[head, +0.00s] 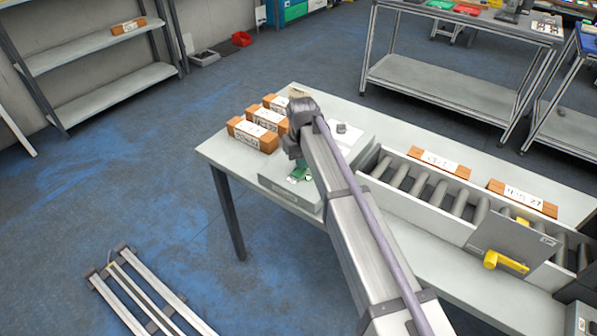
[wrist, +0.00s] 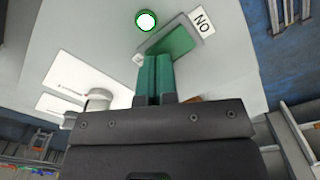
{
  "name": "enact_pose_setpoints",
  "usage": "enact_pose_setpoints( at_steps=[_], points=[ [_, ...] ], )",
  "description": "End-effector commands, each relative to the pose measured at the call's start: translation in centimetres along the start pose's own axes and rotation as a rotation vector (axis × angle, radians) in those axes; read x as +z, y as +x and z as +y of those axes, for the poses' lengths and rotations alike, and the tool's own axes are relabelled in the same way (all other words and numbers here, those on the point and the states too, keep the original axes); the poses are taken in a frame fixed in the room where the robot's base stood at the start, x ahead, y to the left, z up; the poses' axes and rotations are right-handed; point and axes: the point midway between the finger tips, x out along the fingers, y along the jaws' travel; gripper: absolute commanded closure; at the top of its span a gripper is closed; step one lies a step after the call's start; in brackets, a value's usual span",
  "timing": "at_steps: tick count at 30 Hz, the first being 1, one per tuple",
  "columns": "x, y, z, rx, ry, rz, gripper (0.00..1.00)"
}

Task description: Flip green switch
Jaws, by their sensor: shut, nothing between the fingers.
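The green switch (wrist: 178,42) is a flat green rocker in a pale frame on a light panel. A label reading ON, upside down in the wrist view, sits beside its upper right end. My gripper (wrist: 158,57) has teal fingers, pressed together and empty. Their tips overlap the lower left end of the switch in the picture; I cannot tell whether they touch it. A round green-ringed light (wrist: 146,20) with a white centre is beside the switch. In the head view my arm reaches over the grey box (head: 285,195) on the table, hiding part of it.
Orange boxes with white labels (head: 252,134) stand on the table's left end. A roller conveyor (head: 430,190) with more boxes beside it runs to the right, with a grey panel and yellow handle (head: 504,262). A white knob-like part (wrist: 99,97) is left of my fingers.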

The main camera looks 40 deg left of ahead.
Motion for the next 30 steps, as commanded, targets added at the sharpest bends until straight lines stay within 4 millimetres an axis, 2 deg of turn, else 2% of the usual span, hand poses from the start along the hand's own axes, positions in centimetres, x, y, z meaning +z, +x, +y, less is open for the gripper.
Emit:
enact_pose_setpoints(
  at_steps=[17,30],
  points=[
    [0.0,0.7,0.0,0.0,0.0,0.0,1.0],
    [0.0,-3.8,0.0,0.0,0.0,0.0,1.0]
  ],
)
